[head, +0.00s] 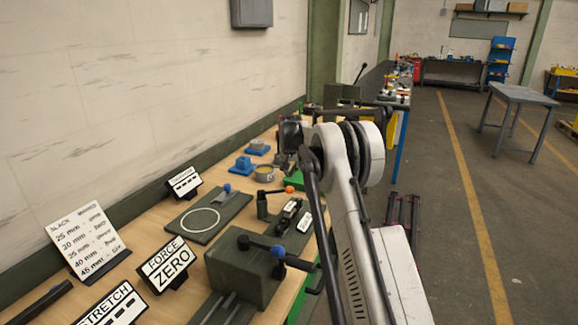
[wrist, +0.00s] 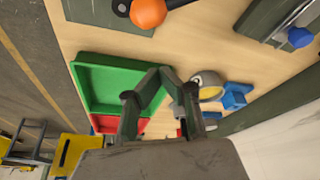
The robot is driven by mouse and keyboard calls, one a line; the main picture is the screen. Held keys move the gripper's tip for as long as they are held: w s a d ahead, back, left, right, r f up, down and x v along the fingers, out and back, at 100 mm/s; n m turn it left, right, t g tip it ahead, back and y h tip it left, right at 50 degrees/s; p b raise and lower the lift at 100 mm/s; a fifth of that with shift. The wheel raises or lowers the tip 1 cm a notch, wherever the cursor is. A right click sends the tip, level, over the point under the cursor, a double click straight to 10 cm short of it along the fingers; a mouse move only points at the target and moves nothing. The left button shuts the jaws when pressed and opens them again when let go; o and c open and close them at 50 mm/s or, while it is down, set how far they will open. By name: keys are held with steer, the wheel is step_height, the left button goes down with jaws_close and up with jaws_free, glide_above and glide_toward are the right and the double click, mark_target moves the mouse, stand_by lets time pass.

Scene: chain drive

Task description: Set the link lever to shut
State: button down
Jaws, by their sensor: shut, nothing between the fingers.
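A lever with an orange ball knob (head: 289,189) stands on the bench, its dark arm running left to a black post (head: 262,206). In the wrist view the orange knob (wrist: 148,12) is at the top edge, apart from my gripper. My gripper (wrist: 163,72) is shut and empty above the bench, near a green tray. In the head view its fingers are hard to make out behind my arm. Another lever with a blue knob (head: 278,251) is on a dark green box (head: 238,275) in front. I cannot read which lever is marked link.
A green tray (wrist: 110,72) and a red tray (wrist: 104,123) lie below my gripper. A grey-yellow ring (wrist: 209,86) and blue block (wrist: 235,97) lie beside it. Signs (head: 168,264) and a dark plate (head: 213,231) occupy the bench left. A wall bounds the back.

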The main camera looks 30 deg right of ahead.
mark_target(276, 192)
steer(key=shift+s+a+f+p, duration=0.15)
steer(key=shift+s+a+f, duration=0.2)
steer(key=shift+s+f, duration=0.4)
steer(key=shift+s+a+f+p, duration=0.15)
steer(key=shift+s+a+f, duration=0.2)
steer(key=shift+s+f, duration=0.35)
steer(key=shift+s+d, duration=0.1)
steer(key=shift+d, duration=0.05)
